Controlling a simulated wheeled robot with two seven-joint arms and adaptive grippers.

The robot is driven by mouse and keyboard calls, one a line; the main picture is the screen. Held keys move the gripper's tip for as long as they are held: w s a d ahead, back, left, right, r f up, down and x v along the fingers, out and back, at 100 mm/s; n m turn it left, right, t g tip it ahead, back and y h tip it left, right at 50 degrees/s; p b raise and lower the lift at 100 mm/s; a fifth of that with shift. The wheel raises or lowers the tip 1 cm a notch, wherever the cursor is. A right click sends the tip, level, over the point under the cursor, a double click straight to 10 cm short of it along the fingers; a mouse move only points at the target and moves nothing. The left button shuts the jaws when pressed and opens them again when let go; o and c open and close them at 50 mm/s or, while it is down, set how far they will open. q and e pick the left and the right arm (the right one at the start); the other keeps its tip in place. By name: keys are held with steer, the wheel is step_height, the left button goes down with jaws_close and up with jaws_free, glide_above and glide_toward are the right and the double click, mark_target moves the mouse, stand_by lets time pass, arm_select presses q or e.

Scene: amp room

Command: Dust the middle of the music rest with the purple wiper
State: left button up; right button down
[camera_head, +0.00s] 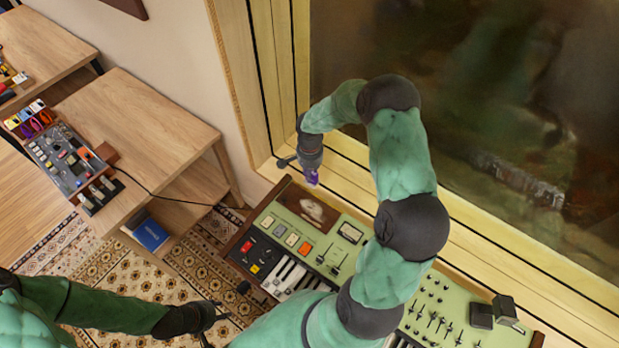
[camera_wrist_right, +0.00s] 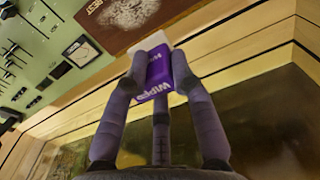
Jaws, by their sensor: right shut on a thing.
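The music rest (camera_head: 303,207) is a brown panel at the top of a green keyboard, with a pale dusty patch (camera_head: 319,211) in its middle. In the wrist view the rest (camera_wrist_right: 118,38) is at the top, its patch (camera_wrist_right: 130,10) cut by the edge. My right gripper (camera_head: 309,168) is shut on the purple wiper (camera_head: 312,178), just above the back edge of the rest. In the wrist view the fingers (camera_wrist_right: 160,88) grip the wiper (camera_wrist_right: 157,72), which has a white end toward the rest. My left gripper (camera_head: 213,321) is open and empty, low over the carpet.
Behind is a wooden ledge with a dark window (camera_head: 480,110). A wooden desk (camera_head: 150,125) with an effects board (camera_head: 70,160) stands left.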

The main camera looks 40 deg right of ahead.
steer(key=shift+d+f+b, duration=0.1)
steer(key=shift+f+b, duration=1.05)
steer(key=shift+f, duration=1.35)
